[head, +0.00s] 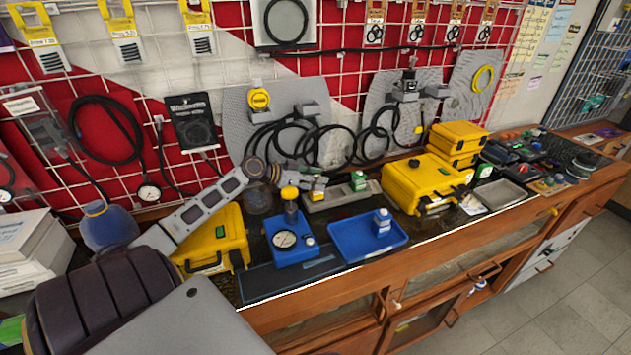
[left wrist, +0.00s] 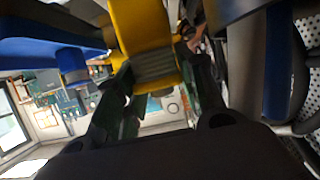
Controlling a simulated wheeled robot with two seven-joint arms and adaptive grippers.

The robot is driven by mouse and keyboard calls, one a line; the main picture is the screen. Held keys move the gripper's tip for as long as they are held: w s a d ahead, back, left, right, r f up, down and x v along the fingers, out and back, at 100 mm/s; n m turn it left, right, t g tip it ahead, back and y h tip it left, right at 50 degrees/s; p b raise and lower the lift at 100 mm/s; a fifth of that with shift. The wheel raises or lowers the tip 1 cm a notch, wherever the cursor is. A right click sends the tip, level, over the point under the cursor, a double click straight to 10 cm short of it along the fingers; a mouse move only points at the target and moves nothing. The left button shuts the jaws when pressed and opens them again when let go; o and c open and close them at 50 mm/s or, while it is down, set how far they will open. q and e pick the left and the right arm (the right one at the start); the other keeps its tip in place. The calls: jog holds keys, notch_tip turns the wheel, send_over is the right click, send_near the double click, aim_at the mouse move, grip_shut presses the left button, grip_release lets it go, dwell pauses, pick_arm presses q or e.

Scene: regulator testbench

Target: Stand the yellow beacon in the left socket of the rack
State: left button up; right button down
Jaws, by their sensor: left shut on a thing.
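In the left wrist view, the yellow beacon (left wrist: 140,25) sits between the dark fingers of my left gripper (left wrist: 155,95), which are shut on its grey ribbed part. In the head view, the left gripper (head: 313,184) is over the left end of a low grey rack (head: 328,200). The held beacon shows only as small yellow patches there. The gripper covers the rack's left end, so I cannot tell whether the beacon touches the socket. A green-and-white bottle (head: 358,181) stands at the rack's right end. My right gripper is not in view.
In front of the rack are a blue gauge block (head: 298,252) with a yellow-topped dark post and a blue tray (head: 350,250) holding a blue-and-white bottle (head: 382,221). Yellow cases (head: 420,185) stand to the right. Hoses hang behind.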

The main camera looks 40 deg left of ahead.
pick_arm(q)
jog(key=shift+w+a+f, duration=0.1)
jog(key=shift+a+f, duration=0.1)
jog(key=shift+f, duration=0.2)
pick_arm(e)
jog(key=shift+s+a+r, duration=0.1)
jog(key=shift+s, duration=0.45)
